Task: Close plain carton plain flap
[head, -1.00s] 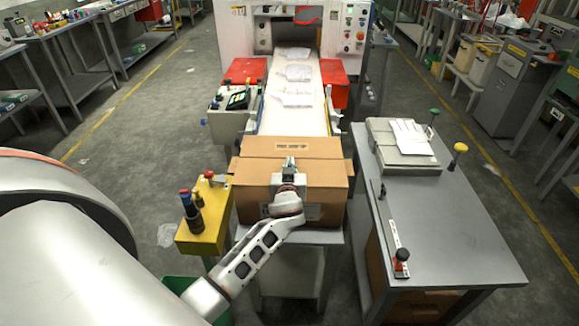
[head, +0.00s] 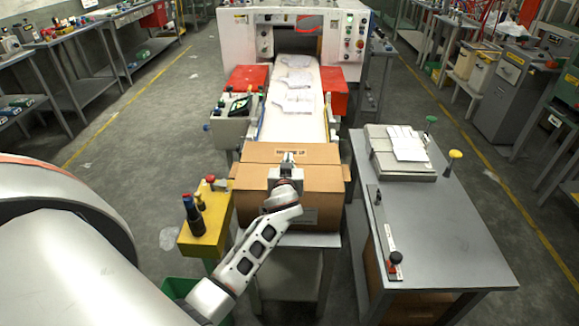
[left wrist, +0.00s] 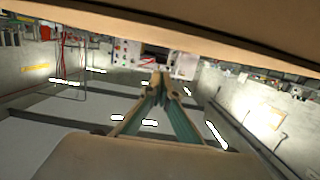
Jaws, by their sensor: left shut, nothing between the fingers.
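The plain carton (head: 320,180) is a brown cardboard box on a grey stand, at the near end of the conveyor in the head view. In the left wrist view the fingertips (left wrist: 160,78) meet below a brown cardboard surface (left wrist: 210,30) along the top edge. Contact is unclear. My arm hides part of the carton's front. My right gripper is not in view.
A white conveyor (head: 296,110) with several glove-shaped sheets runs to a machine (head: 255,40) behind. A yellow box (head: 208,232) with knobs stands left of the carton. A grey table (head: 440,230) stands close on the right. Floor is open farther left.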

